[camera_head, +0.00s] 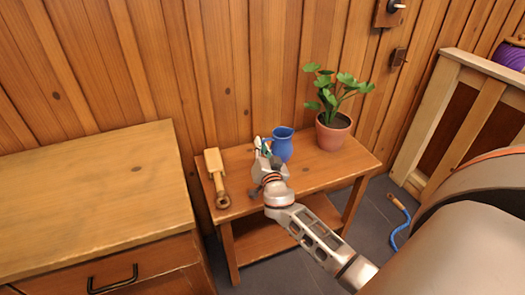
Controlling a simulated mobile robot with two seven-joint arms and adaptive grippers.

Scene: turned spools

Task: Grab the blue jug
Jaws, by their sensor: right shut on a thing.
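The blue jug (283,145) stands upright on a small wooden side table (318,164), left of a potted plant. My right gripper (263,147) is at the left side of the jug, its arm reaching in from the lower right. It is shut on the jug, though the wrist and fingers hide the jug's lower left part and the exact contact. My left gripper does not show.
A potted plant (333,131) stands close to the right of the jug. A wooden mallet-like tool (217,177) lies at the table's left end. A wooden cabinet (90,190) stands at left. A plank wall is behind. A blue rope with a wooden handle (400,212) lies at right.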

